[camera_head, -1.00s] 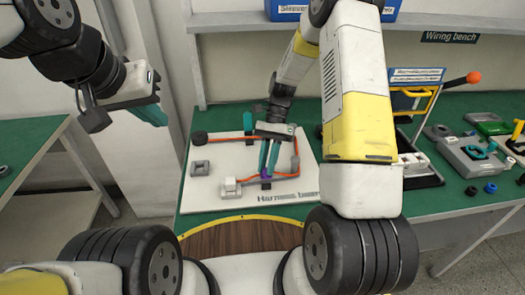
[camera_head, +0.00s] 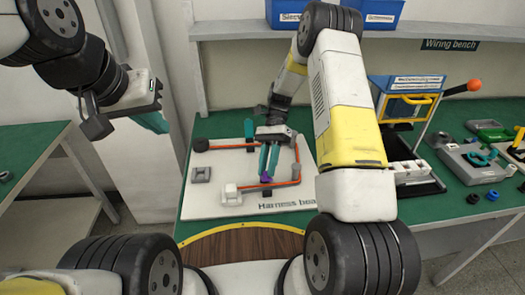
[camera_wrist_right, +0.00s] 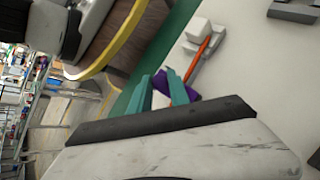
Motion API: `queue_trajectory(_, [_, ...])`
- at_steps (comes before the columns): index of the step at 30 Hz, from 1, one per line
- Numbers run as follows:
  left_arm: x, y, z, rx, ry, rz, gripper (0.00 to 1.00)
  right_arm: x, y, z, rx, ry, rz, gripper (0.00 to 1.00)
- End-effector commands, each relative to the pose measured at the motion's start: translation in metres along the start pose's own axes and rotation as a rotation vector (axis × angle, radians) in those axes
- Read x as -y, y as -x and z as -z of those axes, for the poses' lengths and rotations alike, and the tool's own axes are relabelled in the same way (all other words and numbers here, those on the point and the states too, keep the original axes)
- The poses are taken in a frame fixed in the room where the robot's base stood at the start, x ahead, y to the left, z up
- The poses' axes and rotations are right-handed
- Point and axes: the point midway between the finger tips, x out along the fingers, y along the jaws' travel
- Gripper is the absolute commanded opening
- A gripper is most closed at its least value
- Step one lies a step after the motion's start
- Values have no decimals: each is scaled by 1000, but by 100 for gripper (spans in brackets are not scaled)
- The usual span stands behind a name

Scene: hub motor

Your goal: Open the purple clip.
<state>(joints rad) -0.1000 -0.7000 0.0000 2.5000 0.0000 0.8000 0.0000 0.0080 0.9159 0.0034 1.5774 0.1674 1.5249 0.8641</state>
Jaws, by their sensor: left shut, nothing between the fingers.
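The purple clip (camera_head: 266,176) is on the white harness board (camera_head: 226,160), on the orange cable's near run. My right gripper (camera_head: 267,172) reaches down from above, its teal fingertips at the clip with a narrow gap between them. In the right wrist view, the purple clip (camera_wrist_right: 180,88) shows between and beside the teal fingertips (camera_wrist_right: 163,88). I cannot tell whether they press on it, and the clip's own state is partly hidden by them. My left gripper (camera_head: 150,118) is shut and empty, in the air left of the bench.
The orange cable (camera_head: 228,147) runs from a black end (camera_head: 200,145) round to a white connector (camera_head: 231,194). A grey block (camera_head: 201,174) stands at the board's left. A blue-and-yellow press (camera_head: 410,100) and a grey case (camera_head: 470,160) stand at the right.

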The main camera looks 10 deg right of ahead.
Motion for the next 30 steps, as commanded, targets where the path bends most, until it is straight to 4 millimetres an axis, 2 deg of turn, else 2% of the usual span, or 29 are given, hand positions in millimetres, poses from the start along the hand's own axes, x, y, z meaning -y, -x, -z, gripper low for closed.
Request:
queue_trajectory(1, [0, 0, 0, 0, 0, 0, 0, 0, 0, 0, 0, 0, 0, 34])
queue_trajectory(3, [0, 0, 0, 0, 0, 0, 0, 0, 0, 0, 0, 0, 0, 42])
queue_trajectory(14, [0, 0, 0, 0, 0, 0, 0, 0, 5, 0, -1, 0, 1, 42])
queue_trajectory(24, [0, 0, 0, 0, 0, 0, 0, 1, 59, 1, -2, 0, 2, 42])
queue_trajectory(30, [0, 0, 0, 0, 0, 0, 0, 0, 77, 0, -1, 0, 0, 42])
